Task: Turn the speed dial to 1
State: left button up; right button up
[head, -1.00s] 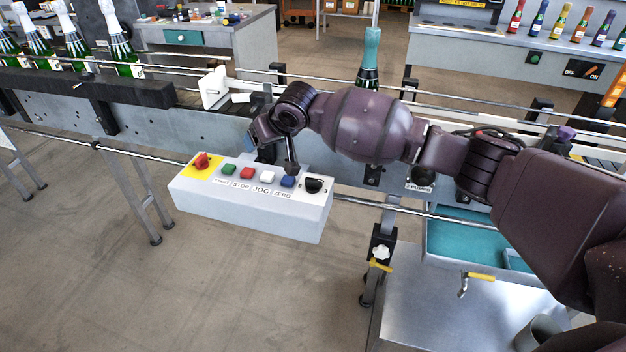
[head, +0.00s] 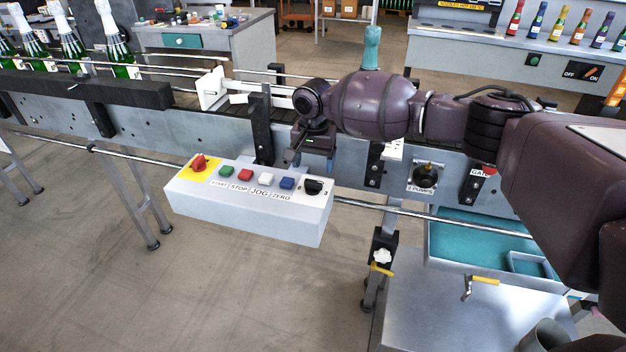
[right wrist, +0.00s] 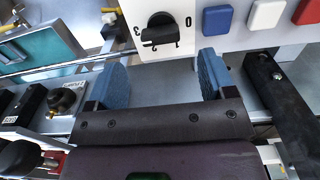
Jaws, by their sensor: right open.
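The speed dial (head: 314,186) is a black knob at the right end of the white control box's top. In the right wrist view the dial (right wrist: 158,27) sits on a white plate, with a 0 on its right and a 3 on its left. I cannot tell which number it points to. My right gripper (head: 309,160) is just behind the dial in the head view. In the right wrist view its two blue fingers (right wrist: 162,78) are spread with nothing between them, apart from the dial, which lies beyond their tips. My left gripper is not in view.
The control box (head: 245,214) also carries a red knob (head: 199,163) on yellow and green, red, white and blue (head: 287,183) buttons. The conveyor rail and its black brackets (head: 261,128) run behind it. A second black dial (head: 425,175) is to the right.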

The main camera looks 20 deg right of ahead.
aim_at(313, 181)
notch_tip(313, 181, down, 4)
jog(key=shift+f+b, duration=0.15)
jog(key=shift+b, duration=0.15)
jog(key=shift+f, duration=0.7)
jog(key=c, duration=0.9)
jog(key=shift+c, duration=0.2)
jog(key=shift+r, duration=0.1)
